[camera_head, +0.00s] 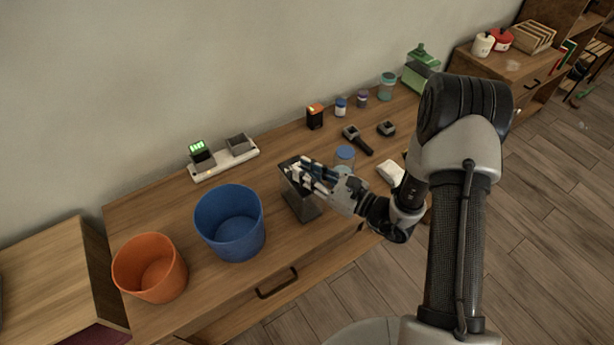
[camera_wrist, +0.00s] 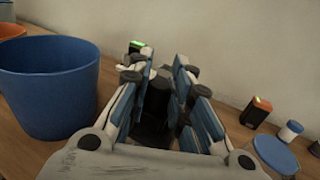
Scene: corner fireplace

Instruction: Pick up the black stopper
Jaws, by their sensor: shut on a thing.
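The black stopper (camera_head: 302,208) is a dark, upright, wedge-like piece at the middle of the wooden table. My gripper (camera_head: 303,172) reaches it from the right and is shut on its upper part. In the wrist view, the stopper (camera_wrist: 156,102) shows as a dark body between the two blue-and-white fingers of my gripper (camera_wrist: 160,88). The fingers hide part of its sides. Its lower end looks to be at the table surface, but I cannot tell whether it touches.
A blue bucket (camera_head: 230,225) stands just left of the stopper, with an orange bucket (camera_head: 150,268) beyond it. A white charging strip (camera_head: 224,160) lies behind. A blue-lidded jar (camera_head: 345,155) is close to my gripper. Small jars and tools are further right.

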